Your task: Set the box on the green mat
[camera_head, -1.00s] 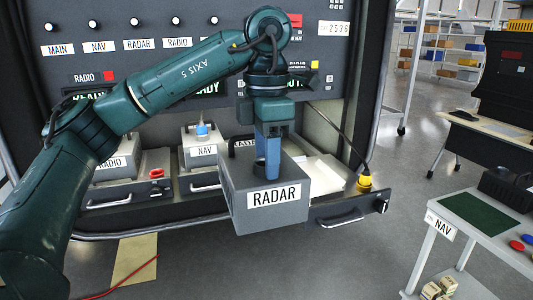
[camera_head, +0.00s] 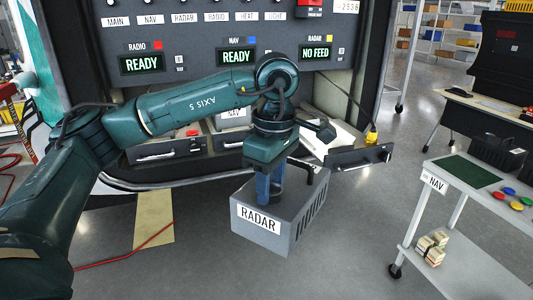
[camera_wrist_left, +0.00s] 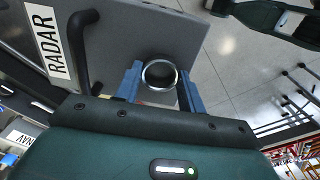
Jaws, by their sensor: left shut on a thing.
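The grey box labelled RADAR (camera_head: 300,228) hangs in the air in front of the rack, above the floor. In the left wrist view, the fingers (camera_wrist_left: 160,86) stand either side of a round metal-rimmed knob, with the box (camera_wrist_left: 160,30) beyond. The green mat (camera_head: 462,170) lies on top of a light cart at the right, well apart from the box, and its surface is bare. My right gripper is not in view.
An open drawer (camera_head: 358,156) juts from the rack just behind the box, with a yellow plug (camera_head: 372,137) by it. Coloured discs (camera_head: 509,191) lie beside the mat; small blocks (camera_head: 431,248) sit on the cart's lower shelf. Floor between box and cart is clear.

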